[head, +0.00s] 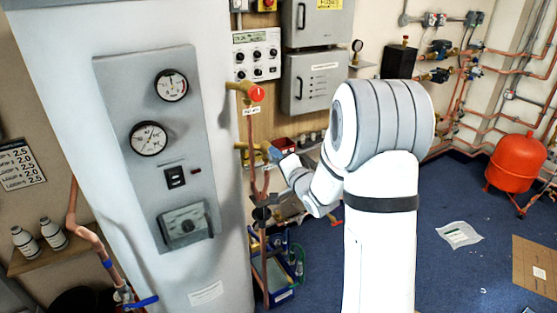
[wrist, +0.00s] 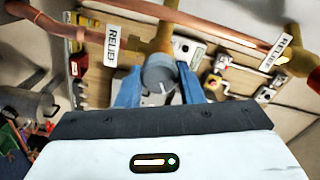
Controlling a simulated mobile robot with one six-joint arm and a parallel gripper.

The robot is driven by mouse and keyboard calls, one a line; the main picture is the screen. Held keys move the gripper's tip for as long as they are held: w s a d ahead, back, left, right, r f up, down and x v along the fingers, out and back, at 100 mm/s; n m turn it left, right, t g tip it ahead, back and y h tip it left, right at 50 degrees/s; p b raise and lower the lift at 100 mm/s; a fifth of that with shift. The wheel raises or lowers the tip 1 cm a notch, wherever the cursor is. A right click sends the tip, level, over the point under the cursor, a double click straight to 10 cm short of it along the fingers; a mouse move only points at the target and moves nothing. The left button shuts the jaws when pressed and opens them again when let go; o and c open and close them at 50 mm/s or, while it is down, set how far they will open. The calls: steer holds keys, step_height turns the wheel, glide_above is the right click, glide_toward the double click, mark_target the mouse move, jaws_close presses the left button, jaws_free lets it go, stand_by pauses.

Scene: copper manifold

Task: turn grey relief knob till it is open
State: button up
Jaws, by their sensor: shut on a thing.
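The grey relief knob (wrist: 158,76) is in the upper middle of the wrist view, on a brass valve body (wrist: 165,35) in a copper pipe. It has a short pale line on its face. My gripper (wrist: 160,90) has its blue fingers on either side of the knob and is shut on it.
The tall white tank (head: 225,250) with its gauge panel stands close on the left. A red knob (head: 257,93) is above my gripper. Grey wall boxes (head: 318,82) are behind. A second brass fitting (wrist: 300,62) with a RELIEF label is at right in the wrist view.

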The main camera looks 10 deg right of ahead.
steer(key=shift+d+m, duration=0.1)
steer(key=shift+m, duration=0.2)
steer(key=o, duration=1)
steer(key=shift+s, duration=0.1)
steer(key=b+v, duration=0.1)
steer(key=v, duration=0.6)
steer(key=shift+s+b, duration=0.3)
steer(key=shift+b, duration=0.1)
steer(key=shift+d, duration=0.1)
